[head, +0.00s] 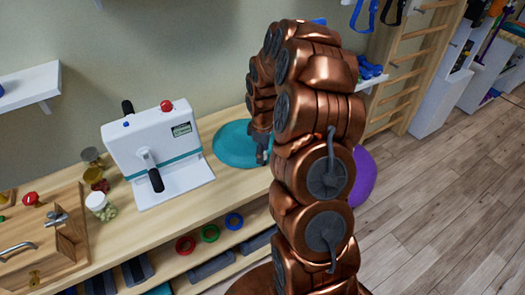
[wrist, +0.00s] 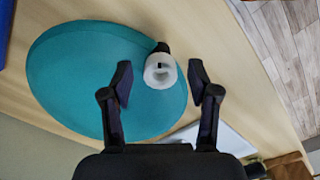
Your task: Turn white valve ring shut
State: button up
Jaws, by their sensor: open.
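The white valve ring (wrist: 151,74) sits at the edge of a teal dome-shaped cushion (wrist: 75,75) in the wrist view, with a black part beside it. My gripper (wrist: 161,78) is open, with one dark finger on each side of the ring and a gap to both. I cannot tell how high the fingertips are over it. In the head view the teal cushion (head: 232,150) lies on the wooden bench, and my arm hides its right part. My gripper (head: 262,153) is mostly hidden there, and I cannot make out the ring.
A white machine (head: 150,145) with black handles and a red knob stands left of the cushion. Small jars (head: 98,204) and a wooden box (head: 60,255) are further left. Coloured rings (head: 210,233) lie on the shelf below. A purple ball (head: 362,175) shows behind my arm.

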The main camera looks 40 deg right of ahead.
grip_shut()
dwell(0.5)
jog(key=shift+f+m+b, duration=0.2)
jog(key=shift+m+b, duration=0.1)
jog(key=shift+b, duration=0.35)
jog(key=shift+f+m+b, duration=0.15)
jog(key=shift+m+b, duration=0.35)
jog(key=shift+b, duration=0.45)
jog(key=shift+m+b, duration=0.8)
jog(key=shift+b, duration=0.25)
jog(key=m+b, duration=0.3)
jog(key=shift+b, duration=0.3)
jog(key=shift+r+m+b, duration=0.2)
jog(key=shift+m+b, duration=0.75)
jog(key=shift+m, duration=0.65)
